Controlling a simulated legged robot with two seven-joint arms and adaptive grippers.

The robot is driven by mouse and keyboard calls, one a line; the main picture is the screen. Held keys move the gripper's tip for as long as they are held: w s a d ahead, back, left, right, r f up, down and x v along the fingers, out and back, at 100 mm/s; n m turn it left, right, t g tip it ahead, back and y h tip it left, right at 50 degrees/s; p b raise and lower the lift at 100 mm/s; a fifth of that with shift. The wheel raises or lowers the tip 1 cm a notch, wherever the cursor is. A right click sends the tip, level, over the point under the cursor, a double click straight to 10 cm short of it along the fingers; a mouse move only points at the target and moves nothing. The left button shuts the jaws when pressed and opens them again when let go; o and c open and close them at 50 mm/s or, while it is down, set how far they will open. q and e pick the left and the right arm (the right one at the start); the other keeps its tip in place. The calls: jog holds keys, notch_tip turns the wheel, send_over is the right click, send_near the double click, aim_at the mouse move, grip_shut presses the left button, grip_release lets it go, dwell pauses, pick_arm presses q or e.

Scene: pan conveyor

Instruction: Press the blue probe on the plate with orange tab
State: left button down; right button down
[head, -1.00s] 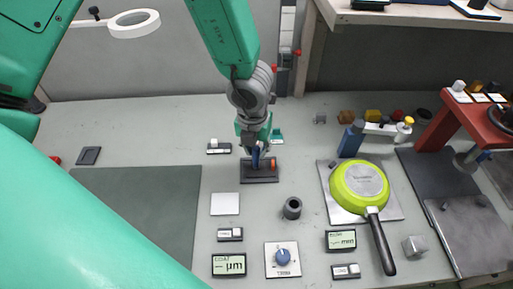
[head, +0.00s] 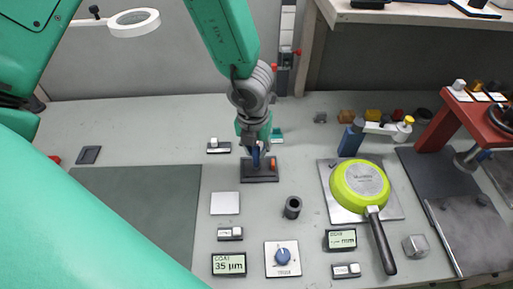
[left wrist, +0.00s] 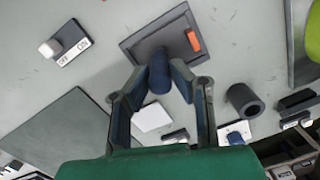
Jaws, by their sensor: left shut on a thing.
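My left gripper (head: 256,146) is shut on the blue probe (head: 256,159), whose lower end is at the dark plate with the orange tab. The plate (head: 262,180) lies flat on the table, and its orange tab (head: 273,164) is just right of the probe. In the left wrist view, the blue probe (left wrist: 159,74) stands between the fingers, its end over the dark plate (left wrist: 138,42). The orange tab (left wrist: 193,41) is clear of the fingers. The coating display (head: 229,264) reads 35 µm. My right gripper is not in view.
A bare light plate (head: 225,204) and a dark ring (head: 292,207) lie in front of the tabbed plate. A green pan (head: 360,186) lies upside down on a metal plate to the right. A dial box (head: 282,258) stands near the front. The dark mat (head: 150,205) at left is clear.

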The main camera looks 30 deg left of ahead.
pick_arm(q)
notch_tip(320, 180, up, 7)
jog(key=p, duration=0.6)
dwell(0.4)
jog(key=shift+a+f, duration=0.1)
